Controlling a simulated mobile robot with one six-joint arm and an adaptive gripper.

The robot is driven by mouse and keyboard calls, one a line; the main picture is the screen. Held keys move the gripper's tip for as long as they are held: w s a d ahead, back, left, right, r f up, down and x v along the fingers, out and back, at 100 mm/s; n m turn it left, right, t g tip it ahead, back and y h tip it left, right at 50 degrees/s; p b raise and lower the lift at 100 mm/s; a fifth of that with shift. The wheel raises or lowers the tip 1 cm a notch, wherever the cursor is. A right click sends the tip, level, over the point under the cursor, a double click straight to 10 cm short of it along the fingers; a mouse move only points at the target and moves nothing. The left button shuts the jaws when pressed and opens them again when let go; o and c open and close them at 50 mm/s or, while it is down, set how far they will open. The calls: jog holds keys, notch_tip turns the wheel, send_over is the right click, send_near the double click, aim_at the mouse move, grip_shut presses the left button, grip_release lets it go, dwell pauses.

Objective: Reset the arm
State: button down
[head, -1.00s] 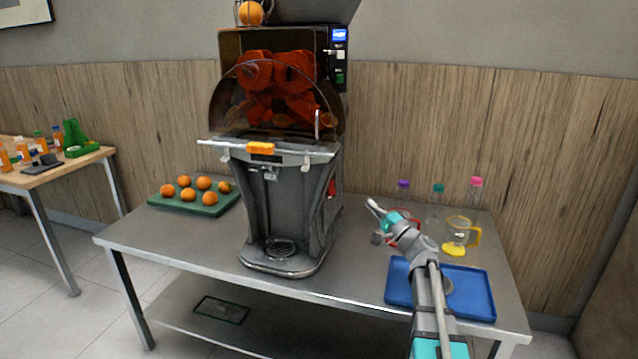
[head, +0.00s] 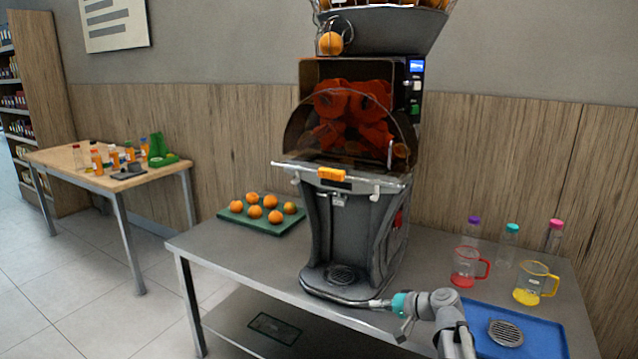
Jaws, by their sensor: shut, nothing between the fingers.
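My gripper (head: 376,303) is at the lower middle of the head view, just right of the juicer's base. It is small in the picture, with its fingers shut and nothing between them. A teal band (head: 401,304) marks my wrist behind it. My arm comes in from the bottom right, over the left edge of the blue tray. The orange juicer (head: 350,215) stands upright on the metal table. I cannot tell whether the fingertips touch the juicer's base or only overlap it in the picture.
The blue tray (head: 545,345) holds a round grate (head: 505,333). A red jug (head: 466,268), a yellow jug (head: 530,285) and three capped bottles stand behind it. A green tray (head: 262,224) with several oranges (head: 275,216) is left of the juicer. A wooden table (head: 70,160) stands far left.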

jog(key=s+d+f+n+g+h, duration=0.1)
jog(key=s+f+n+g+h, duration=0.1)
jog(key=s+f+g+h, duration=0.35)
jog(key=s+f+n+g+h, duration=0.1)
jog(key=s+f+g+h, duration=0.1)
jog(key=s+f+h, duration=0.65)
notch_tip(320, 180, up, 31)
jog(key=s+y+p, duration=0.2)
jog(key=y+p, duration=0.1)
jog(key=p, duration=2.4)
jog(key=shift+s+d+f+p, duration=0.15)
jog(key=shift+d+f+p, duration=0.05)
jog(key=shift+p, duration=0.2)
